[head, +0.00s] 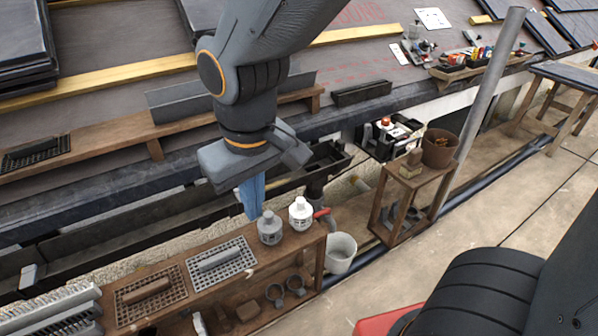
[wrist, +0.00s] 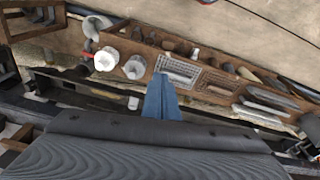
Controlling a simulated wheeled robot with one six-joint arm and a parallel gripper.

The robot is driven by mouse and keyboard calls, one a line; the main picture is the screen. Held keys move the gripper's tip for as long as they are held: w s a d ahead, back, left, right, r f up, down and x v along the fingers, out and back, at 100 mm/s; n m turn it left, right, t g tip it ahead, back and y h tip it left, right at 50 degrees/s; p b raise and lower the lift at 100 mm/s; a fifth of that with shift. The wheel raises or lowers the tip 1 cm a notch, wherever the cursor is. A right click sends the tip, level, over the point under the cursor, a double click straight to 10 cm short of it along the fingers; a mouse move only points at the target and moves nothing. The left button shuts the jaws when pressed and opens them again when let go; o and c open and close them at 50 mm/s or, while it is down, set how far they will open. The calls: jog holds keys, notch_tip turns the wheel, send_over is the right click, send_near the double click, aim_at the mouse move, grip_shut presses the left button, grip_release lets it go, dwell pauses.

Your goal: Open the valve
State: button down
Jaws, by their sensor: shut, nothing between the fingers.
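The valve shows as a red handle (head: 322,213) on a grey pipe beside the wooden shelf bench, just right of the white bottle. In the wrist view the red handle (wrist: 87,56) is small, at the left, by the grey pipe bend. Which way the handle is turned is too small to tell. My gripper (head: 252,212) points down with its blue fingers shut and empty, left of the valve and behind the grey bottle in the head view. In the wrist view the fingers (wrist: 160,84) are closed together, right of the valve and apart from it.
A grey bottle (head: 270,228) and a white bottle (head: 300,214) stand on the bench (head: 180,262) between my gripper and the valve. A white bucket (head: 341,253) is below the valve. A wooden stand (head: 402,205) with a pot (head: 440,149) is to the right. The dark gutter (head: 110,228) runs behind.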

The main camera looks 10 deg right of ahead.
jog(key=w+d+f+m+t+h+p, duration=0.1)
jog(key=w+d+f, duration=0.1)
jog(key=w+d, duration=0.35)
jog(key=w+d+f+p, duration=0.1)
jog(key=w+d+f, duration=0.15)
jog(key=w, duration=0.55)
jog(key=y+p, duration=0.2)
send_over(322, 214)
jog(key=s, duration=0.1)
notch_tip(322, 214, down, 17)
jog(key=shift+s+a+f+m+t, duration=0.2)
jog(key=shift+a+m+t, duration=0.1)
jog(key=shift+m+t, duration=0.1)
jog(key=b+x, duration=0.7)
jog(key=x, duration=0.3)
jog(key=shift+d, duration=0.2)
jog(key=shift+d+r+p, duration=0.1)
jog(key=shift+r+p, duration=0.05)
jog(key=shift+p, duration=0.2)
